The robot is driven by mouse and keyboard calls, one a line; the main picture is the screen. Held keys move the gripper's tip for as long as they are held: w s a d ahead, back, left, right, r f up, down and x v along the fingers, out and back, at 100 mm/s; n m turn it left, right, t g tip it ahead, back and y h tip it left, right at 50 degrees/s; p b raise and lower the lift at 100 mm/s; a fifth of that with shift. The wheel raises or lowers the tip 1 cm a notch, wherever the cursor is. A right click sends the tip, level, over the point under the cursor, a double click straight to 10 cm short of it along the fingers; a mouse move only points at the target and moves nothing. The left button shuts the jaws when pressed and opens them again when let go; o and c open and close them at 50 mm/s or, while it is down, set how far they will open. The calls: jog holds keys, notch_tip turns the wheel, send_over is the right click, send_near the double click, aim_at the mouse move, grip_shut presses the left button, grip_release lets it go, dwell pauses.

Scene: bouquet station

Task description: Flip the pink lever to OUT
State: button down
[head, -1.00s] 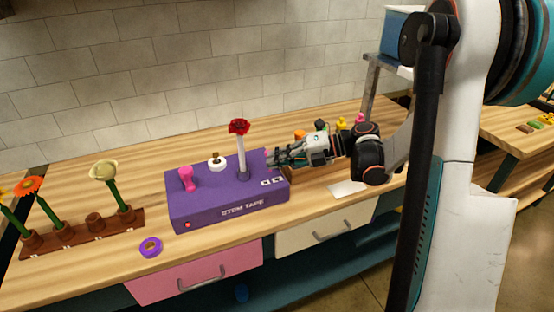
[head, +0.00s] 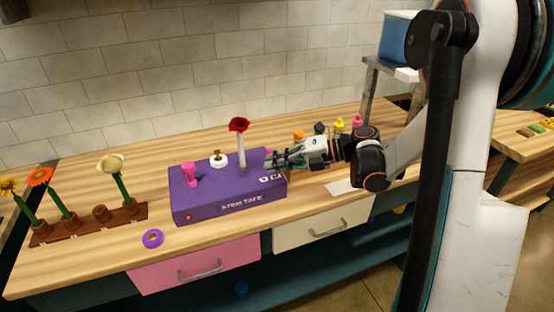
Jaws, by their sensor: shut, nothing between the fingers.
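The purple STEM TAPE box (head: 228,206) stands on the wooden counter. A small pink part (head: 268,152) shows at the box's right rear, beside my fingertips; it may be the pink lever, but my fingers partly hide it and its position cannot be read. My gripper (head: 270,163) reaches in from the right, low over the right end of the box, shut and empty. Whether it touches the pink part cannot be told. A larger pink knob (head: 190,174) stands at the box's left.
A brown flower rack (head: 88,225) and purple tape ring (head: 153,238) are at left. Small colourful bottles (head: 339,125) stand behind my gripper. The front counter is fairly clear.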

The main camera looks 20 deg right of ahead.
jog(key=s+d+f+p, duration=0.1)
jog(key=s+d, duration=0.2)
jog(key=d, duration=0.4)
jog(key=shift+d, duration=0.35)
jog(key=shift+s+f, duration=0.1)
jog(key=w+a+r+m+t+h, duration=0.35)
jog(key=r+m, duration=0.25)
jog(key=r, duration=0.3)
jog(key=w+a+r+m+t+h, duration=0.3)
jog(key=r+m+t, duration=0.3)
jog(key=r, duration=0.4)
jog(key=w+a+r+m+t+h, duration=0.3)
jog(key=w+r+m+t+h, duration=0.1)
jog(key=r+m, duration=0.4)
jog(key=s+f+m+g, duration=0.4)
jog(key=s+f, duration=0.3)
jog(key=s, duration=0.2)
jog(key=s+a+f+m+g+h, duration=0.1)
jog(key=s+f+m+g, duration=0.3)
jog(key=s, duration=0.6)
jog(key=s+f+m+g+h, duration=0.1)
jog(key=s+f+m+g, duration=0.3)
jog(key=s+f, duration=0.5)
jog(key=shift+s+a+f+g, duration=0.3)
jog(key=shift+s+g, duration=0.35)
